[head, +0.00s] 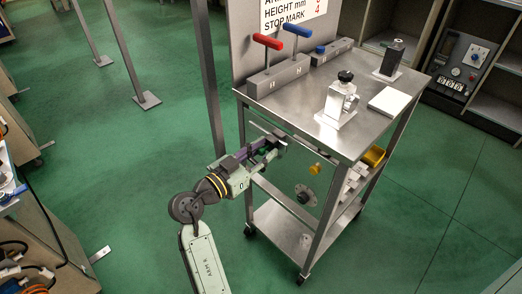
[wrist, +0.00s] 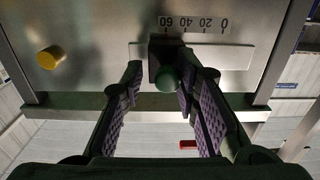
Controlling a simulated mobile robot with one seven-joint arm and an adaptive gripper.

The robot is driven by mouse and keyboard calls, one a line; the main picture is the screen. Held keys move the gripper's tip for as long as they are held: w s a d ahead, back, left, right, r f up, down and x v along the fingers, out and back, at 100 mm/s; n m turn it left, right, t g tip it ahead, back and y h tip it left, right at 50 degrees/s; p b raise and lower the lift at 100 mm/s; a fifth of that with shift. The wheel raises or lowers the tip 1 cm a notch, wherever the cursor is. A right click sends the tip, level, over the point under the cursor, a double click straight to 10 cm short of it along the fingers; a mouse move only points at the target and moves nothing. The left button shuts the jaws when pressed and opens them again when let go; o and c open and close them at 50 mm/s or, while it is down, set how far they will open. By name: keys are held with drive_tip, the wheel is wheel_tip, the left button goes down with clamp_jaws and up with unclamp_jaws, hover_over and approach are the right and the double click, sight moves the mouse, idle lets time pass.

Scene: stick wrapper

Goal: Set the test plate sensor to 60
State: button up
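In the wrist view, the test plate sensor is a dark sliding block (wrist: 158,48) with a green round knob (wrist: 167,78), on a pale horizontal strip (wrist: 225,55). A printed scale (wrist: 195,23) above reads 60, 40, 20, 0 from left to right. The block stands below the 60 mark; its exact alignment is hard to tell. My gripper (wrist: 168,84) is open, with one purple-padded finger on each side of the knob. The right finger is close to the knob; contact is unclear. In the head view, my gripper (head: 277,143) is at the cart's front panel and largely hides the slider.
A yellow knob (wrist: 50,58) sits left of the strip. A dark round knob (head: 305,195) is lower on the front.

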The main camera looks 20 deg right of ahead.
drive_tip(key=shift+o, duration=0.6)
drive_tip(key=shift+d, duration=0.15)
drive_tip(key=shift+s+a, duration=0.15)
drive_tip(key=shift+a, duration=0.4)
drive_tip(key=v, duration=1.1)
drive_tip(key=shift+c, duration=0.5)
